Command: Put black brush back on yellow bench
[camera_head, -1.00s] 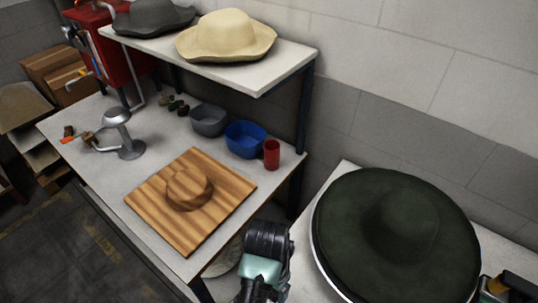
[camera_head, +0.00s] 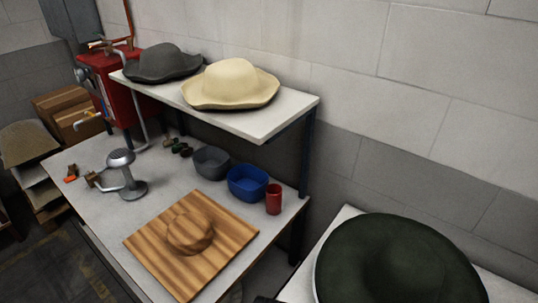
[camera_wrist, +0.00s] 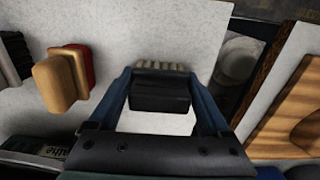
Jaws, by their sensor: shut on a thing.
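In the wrist view, my gripper (camera_wrist: 160,103) has its two blue fingers shut on the sides of the black brush (camera_wrist: 160,90). The brush's pale bristles (camera_wrist: 155,66) stick out at its far edge. A pale work surface (camera_wrist: 110,25) lies under the gripper; I cannot tell whether the brush touches it. My gripper and the brush are out of the head view. No bench in view looks clearly yellow; the tops look whitish grey.
A tan and red brush (camera_wrist: 62,79) lies left of my gripper, with a black object (camera_wrist: 14,57) beyond it. The left bench holds a wooden hat block (camera_head: 190,232), bowls and a red cup (camera_head: 273,199).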

